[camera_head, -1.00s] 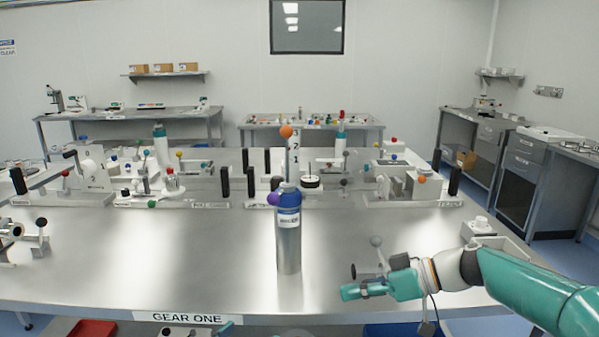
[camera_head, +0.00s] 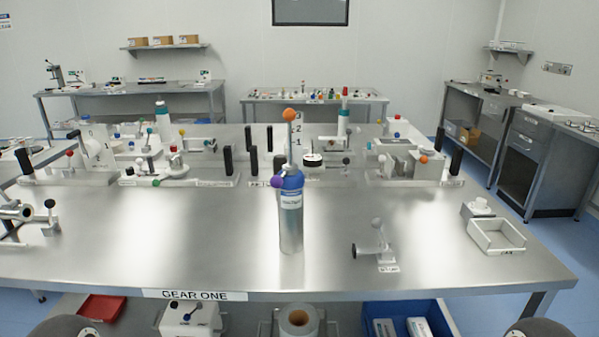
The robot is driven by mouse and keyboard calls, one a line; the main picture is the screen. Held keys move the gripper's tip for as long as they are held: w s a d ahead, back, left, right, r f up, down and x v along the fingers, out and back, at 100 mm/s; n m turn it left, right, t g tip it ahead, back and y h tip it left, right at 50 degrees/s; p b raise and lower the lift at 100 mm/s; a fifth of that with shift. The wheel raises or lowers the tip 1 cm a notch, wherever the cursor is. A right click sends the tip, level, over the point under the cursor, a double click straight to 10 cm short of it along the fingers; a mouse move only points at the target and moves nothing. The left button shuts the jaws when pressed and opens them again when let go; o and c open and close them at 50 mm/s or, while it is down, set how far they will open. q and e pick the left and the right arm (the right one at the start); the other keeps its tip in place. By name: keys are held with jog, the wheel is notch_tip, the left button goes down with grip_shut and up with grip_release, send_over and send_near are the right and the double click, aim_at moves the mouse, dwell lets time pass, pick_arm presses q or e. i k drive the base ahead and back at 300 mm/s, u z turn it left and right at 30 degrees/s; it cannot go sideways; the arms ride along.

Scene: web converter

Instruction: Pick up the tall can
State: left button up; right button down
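The tall can (camera_head: 291,222) stands upright near the middle of the steel table (camera_head: 150,255). It is a silver cylinder with a blue top and a white label. A purple ball shows at its upper left, and an orange ball on a thin rod shows above it; I cannot tell whether these belong to the can or stand behind it. Neither gripper shows in the head view. Only dark rounded shapes, likely mine, show at the bottom left and bottom right edges.
A small lever fixture (camera_head: 375,245) stands right of the can, and a white tray (camera_head: 496,236) sits at the table's right. Several fixtures line the back. A blue bin (camera_head: 440,318) and a red tray (camera_head: 102,308) are below the front edge.

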aim_at(290, 196)
jog(key=u, duration=0.9)
jog(key=i, duration=0.15)
jog(key=z, duration=2.65)
jog(key=k, duration=1.05)
jog(key=u, duration=0.6)
jog(key=i, duration=1.05)
jog(key=u, duration=0.15)
